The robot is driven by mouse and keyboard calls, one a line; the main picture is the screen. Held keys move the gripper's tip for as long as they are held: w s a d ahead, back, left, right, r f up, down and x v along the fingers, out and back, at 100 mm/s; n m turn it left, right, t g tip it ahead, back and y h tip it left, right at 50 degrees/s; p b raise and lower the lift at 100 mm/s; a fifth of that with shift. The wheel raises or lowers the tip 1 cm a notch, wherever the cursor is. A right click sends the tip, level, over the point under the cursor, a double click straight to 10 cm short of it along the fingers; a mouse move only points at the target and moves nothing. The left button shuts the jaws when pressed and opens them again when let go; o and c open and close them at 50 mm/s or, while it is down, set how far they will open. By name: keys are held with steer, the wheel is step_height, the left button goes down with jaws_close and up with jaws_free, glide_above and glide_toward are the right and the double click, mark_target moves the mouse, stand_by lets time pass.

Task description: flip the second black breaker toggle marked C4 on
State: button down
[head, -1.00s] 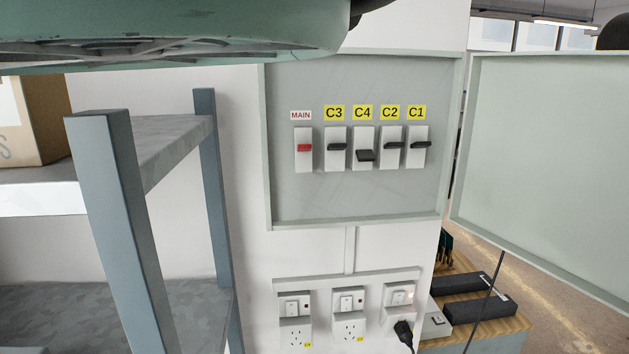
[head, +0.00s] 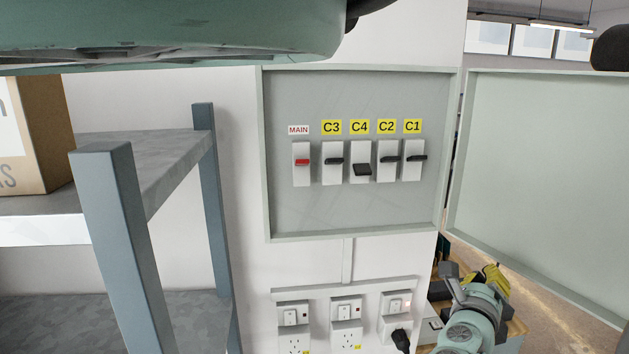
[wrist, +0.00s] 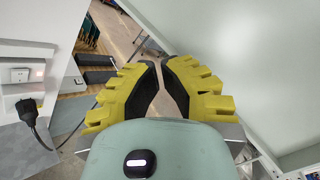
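The C4 breaker (head: 360,152) is the second black-toggle switch from the left, under a yellow C4 label (head: 360,127). Its black toggle (head: 362,169) sits low, below the level of the others. My gripper (head: 491,272), with yellow fingers, is at the lower right in the head view, below and to the right of the breaker panel and apart from it. In the wrist view the fingertips (wrist: 160,62) nearly meet, with nothing seen between them. The breakers do not show in the wrist view.
Beside C4 are the red MAIN toggle (head: 302,162) and black toggles C3 (head: 333,161), C2 (head: 390,159) and C1 (head: 417,158). The open panel door (head: 540,180) stands right. Sockets (head: 346,312) with a black plug (head: 401,340) are below. A shelf (head: 110,240) stands left.

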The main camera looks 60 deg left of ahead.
steer(key=s+a+r+g+y, duration=0.4)
steer(key=s+a+y, duration=0.3)
steer(key=a, duration=0.4)
steer(key=g+y+p, duration=0.1)
steer(key=g+y, duration=0.3)
glide_toward(356, 181)
step_height(356, 181, down, 4)
steer(key=shift+s+d+m, duration=0.15)
steer(key=shift+d+m, duration=0.15)
steer(key=shift+m, duration=0.1)
steer(key=shift+a, duration=0.1)
steer(key=b+x, duration=0.1)
steer(key=x, duration=0.8)
steer(key=shift+w+a+r, duration=0.1)
steer(key=shift+w+a, duration=0.2)
steer(key=shift+w, duration=0.05)
steer(key=shift+s+d+r+p, duration=0.15)
steer(key=shift+d+r+p, duration=0.1)
steer(key=shift+r+p, duration=0.6)
steer(key=shift+s+d+r+p, duration=0.2)
steer(key=shift+d+r+p, duration=0.05)
steer(key=shift+r+p, duration=0.25)
steer(key=shift+s+d+r+p, duration=0.15)
steer(key=shift+d+r+p, duration=0.05)
steer(key=shift+r+p, duration=0.25)
